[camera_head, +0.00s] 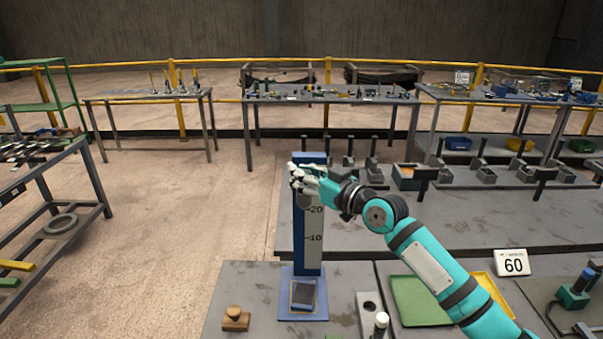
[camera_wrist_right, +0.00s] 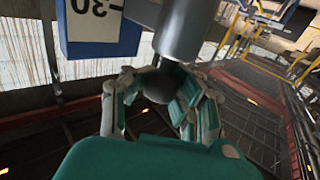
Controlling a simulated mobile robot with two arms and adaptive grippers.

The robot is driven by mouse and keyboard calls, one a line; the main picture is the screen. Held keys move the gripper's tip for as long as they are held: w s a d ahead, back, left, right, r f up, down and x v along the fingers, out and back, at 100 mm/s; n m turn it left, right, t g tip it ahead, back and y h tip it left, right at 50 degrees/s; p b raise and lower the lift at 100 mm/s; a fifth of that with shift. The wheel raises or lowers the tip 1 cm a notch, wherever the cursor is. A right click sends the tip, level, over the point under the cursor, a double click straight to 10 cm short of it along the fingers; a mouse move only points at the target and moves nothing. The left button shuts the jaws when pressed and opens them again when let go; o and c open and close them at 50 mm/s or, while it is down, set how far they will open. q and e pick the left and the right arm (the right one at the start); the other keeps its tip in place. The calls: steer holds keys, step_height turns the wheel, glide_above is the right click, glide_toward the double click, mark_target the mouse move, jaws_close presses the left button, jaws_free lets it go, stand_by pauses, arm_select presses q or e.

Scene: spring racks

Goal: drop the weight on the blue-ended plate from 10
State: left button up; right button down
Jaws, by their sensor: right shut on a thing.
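My right gripper (camera_head: 299,178) is near the top of the upright scale (camera_head: 308,240), above its 20 mark. In the wrist view my right gripper (camera_wrist_right: 160,98) is shut on the dark round knob of a grey cylindrical weight (camera_wrist_right: 184,32). The scale's end marked 30 (camera_wrist_right: 98,25) shows beside the weight there. In the head view the weight is mostly hidden by the fingers and scale top. A dark plate (camera_head: 303,295) lies on the blue base at the scale's foot; its end colours are too small to tell surely. My left gripper is out of view.
A wooden knobbed block (camera_head: 235,318) stands left of the base. Several grey stands line the bench behind.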

step_height(320, 180, down, 20)
steer(key=b, duration=1.9)
steer(key=shift+d, duration=0.2)
steer(key=c, duration=1.6)
jaws_free()
steer(key=o, duration=0.6)
steer(key=shift+s+d+r, duration=0.25)
steer(key=shift+s+d, duration=0.15)
steer(key=shift+d, duration=0.05)
steer(key=v, duration=0.7)
